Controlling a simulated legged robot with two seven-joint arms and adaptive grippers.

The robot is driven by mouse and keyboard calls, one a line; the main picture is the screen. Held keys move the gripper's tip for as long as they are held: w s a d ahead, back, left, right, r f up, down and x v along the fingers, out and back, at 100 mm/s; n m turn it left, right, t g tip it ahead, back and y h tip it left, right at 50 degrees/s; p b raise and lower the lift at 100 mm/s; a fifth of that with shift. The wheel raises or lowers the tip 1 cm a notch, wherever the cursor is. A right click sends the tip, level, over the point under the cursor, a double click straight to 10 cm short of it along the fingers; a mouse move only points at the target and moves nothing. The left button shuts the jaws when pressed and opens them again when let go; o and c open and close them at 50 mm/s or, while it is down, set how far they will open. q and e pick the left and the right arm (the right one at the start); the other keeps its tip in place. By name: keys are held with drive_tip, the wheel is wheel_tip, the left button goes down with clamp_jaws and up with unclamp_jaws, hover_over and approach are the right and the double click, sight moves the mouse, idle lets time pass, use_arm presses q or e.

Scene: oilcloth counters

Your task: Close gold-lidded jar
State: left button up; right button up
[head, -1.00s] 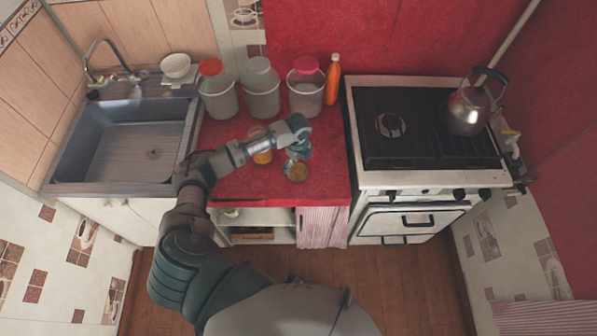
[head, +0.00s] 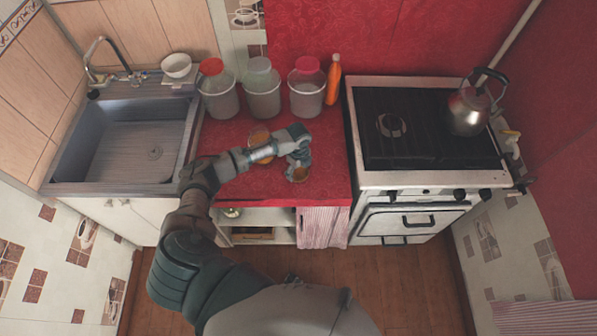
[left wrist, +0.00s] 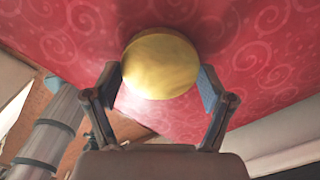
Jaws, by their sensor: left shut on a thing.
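A round gold lid (left wrist: 160,62) lies between the two fingers of my left gripper (left wrist: 161,82) in the left wrist view, with red cloth behind it. In the head view my left gripper (head: 298,167) is low at the front of the red counter, shut on the gold lid, which shows as a small gold-brown edge (head: 299,175). An amber jar (head: 258,133) stands further back to the left, partly hidden by my left forearm; I cannot tell what covers its top. Whether the gripped lid touches the cloth is unclear. My right gripper is out of view.
A sink (head: 130,150) is left, a stove (head: 420,178) with a kettle (head: 467,110) right.

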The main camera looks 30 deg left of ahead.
sight(298, 171)
use_arm(q)
drive_tip(key=shift+s+f, duration=0.1)
drive_tip(key=shift+a+r, duration=0.1)
drive_tip(key=shift+r, duration=0.4)
drive_tip(key=shift+w+r, duration=0.2)
drive_tip(key=shift+r, duration=0.9)
drive_tip(key=s+d, duration=0.3)
drive_tip(key=d, duration=0.1)
drive_tip(key=s+d+r, duration=0.1)
drive_tip(key=s+d, duration=0.2)
drive_tip(key=d, duration=0.2)
drive_tip(key=s+d, duration=0.3)
drive_tip(key=d, duration=0.1)
drive_tip(key=shift+d+r, duration=0.3)
drive_tip(key=shift+r, duration=0.1)
drive_tip(key=w+a+r+n, duration=0.1)
drive_tip(key=w+r+n, duration=0.1)
drive_tip(key=r+n, duration=0.3)
drive_tip(key=w+a+r+n, duration=0.1)
drive_tip(key=r+n, duration=0.3)
drive_tip(key=n, duration=0.5)
drive_tip(key=w+r+n, duration=0.3)
drive_tip(key=r+n, duration=0.2)
drive_tip(key=n, duration=0.1)
drive_tip(key=shift+w+a+r+n, duration=0.1)
drive_tip(key=shift+a+r+n, duration=0.2)
drive_tip(key=shift+a+n, duration=0.1)
